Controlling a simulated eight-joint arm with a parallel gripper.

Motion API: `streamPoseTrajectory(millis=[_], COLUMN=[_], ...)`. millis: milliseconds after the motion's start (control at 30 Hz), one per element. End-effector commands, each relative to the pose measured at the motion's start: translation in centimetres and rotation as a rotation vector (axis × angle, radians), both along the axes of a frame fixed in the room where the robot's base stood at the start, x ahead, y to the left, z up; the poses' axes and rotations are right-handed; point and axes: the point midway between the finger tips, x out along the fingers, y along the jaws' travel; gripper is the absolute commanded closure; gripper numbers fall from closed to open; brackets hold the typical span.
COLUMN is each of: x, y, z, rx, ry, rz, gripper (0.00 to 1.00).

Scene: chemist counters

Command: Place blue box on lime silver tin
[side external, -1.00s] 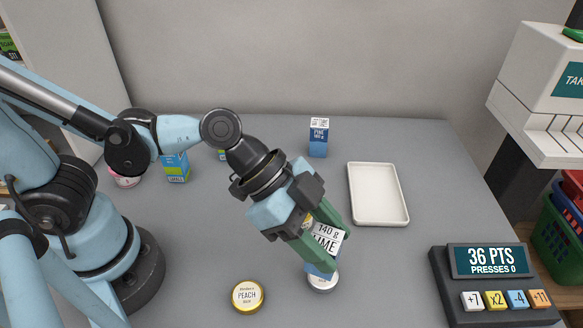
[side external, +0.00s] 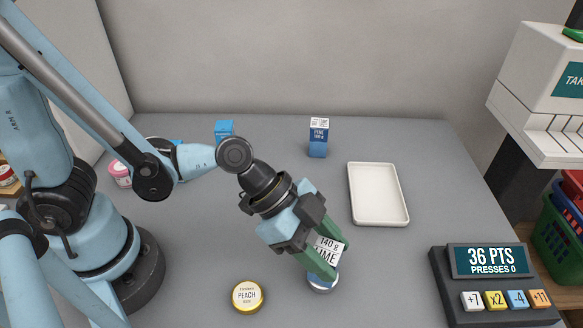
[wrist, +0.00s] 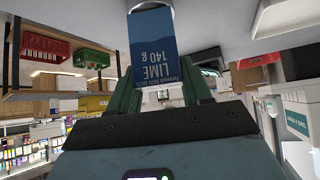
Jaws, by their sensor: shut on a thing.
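A yellow-rimmed peach tin (side external: 247,296) sits to the left of the silver tin. A white tray (side external: 378,222) lies behind and to the right. A Pine box (side external: 318,140) and another blue box (side external: 224,131) stand at the back. A keypad (side external: 495,285) is at the right.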

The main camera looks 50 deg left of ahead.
Motion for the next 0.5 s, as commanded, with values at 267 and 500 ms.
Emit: streamPoseTrajectory(millis=[267, 500], x=[0.00, 0.00], y=[-0.01, -0.01], z=[-0.21, -0.29], rx=[0.000, 0.000], ry=[0.000, 0.000], rz=[0.000, 0.000], gripper=[0.86, 0.26])
